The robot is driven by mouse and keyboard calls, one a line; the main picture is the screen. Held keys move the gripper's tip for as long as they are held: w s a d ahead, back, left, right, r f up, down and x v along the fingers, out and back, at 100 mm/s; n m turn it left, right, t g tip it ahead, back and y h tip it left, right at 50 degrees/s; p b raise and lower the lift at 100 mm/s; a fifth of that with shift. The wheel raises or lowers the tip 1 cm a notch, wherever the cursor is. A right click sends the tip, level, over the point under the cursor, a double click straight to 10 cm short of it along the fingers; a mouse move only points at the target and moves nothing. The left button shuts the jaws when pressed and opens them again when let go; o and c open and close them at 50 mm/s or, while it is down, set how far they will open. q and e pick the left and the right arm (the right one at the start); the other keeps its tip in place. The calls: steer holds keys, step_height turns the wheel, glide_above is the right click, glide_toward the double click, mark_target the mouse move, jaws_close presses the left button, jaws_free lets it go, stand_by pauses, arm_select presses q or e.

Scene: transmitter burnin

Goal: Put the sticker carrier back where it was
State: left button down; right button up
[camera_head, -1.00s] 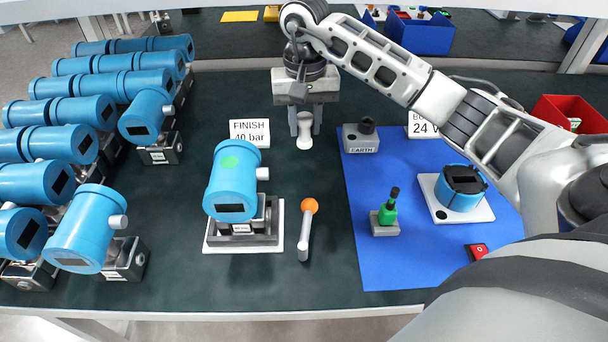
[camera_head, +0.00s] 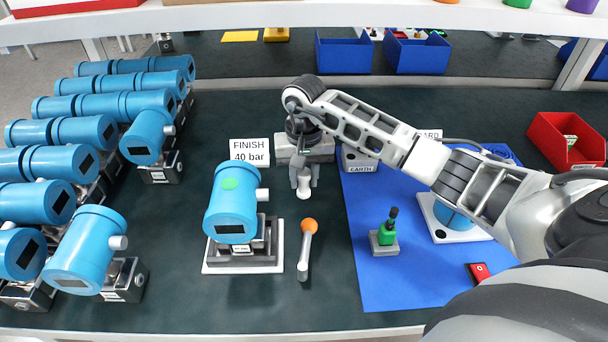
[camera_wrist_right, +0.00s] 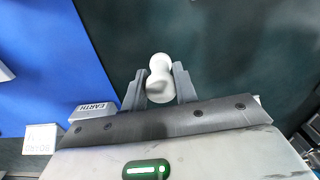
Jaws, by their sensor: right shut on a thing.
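The sticker carrier appears to be the small white waisted piece (camera_head: 304,189), between the finish stand and the blue mat. My right gripper (camera_head: 303,177) is shut on it from above. In the right wrist view the white carrier (camera_wrist_right: 159,80) sits between the two grey fingertips of my right gripper (camera_wrist_right: 160,85), its rounded end sticking out past them. I cannot tell whether it touches the bench. A blue transmitter (camera_head: 233,211) with a green round sticker (camera_head: 230,184) on top stands on the finish stand. My left gripper is not in view.
An orange-tipped tool (camera_head: 305,250) lies just in front of the carrier. The FINISH sign (camera_head: 250,151) is to its left. The blue mat (camera_head: 375,285) at right bears the EARTH block (camera_head: 360,160) and a green bottle (camera_head: 388,230). Several blue transmitters crowd the left side.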

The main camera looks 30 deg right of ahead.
mark_target(304, 173)
steer(key=o, duration=1)
steer(key=shift+f, duration=0.1)
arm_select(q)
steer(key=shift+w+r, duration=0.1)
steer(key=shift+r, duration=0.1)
arm_select(e)
steer(key=shift+o, duration=0.2)
steer(key=shift+r+p, duration=0.3)
steer(key=shift+p, duration=0.05)
steer(key=shift+r, duration=0.4)
step_height(304, 173, up, 10)
steer(key=shift+f+b, duration=0.15)
steer(key=shift+b, duration=0.4)
steer(key=shift+r, duration=0.65)
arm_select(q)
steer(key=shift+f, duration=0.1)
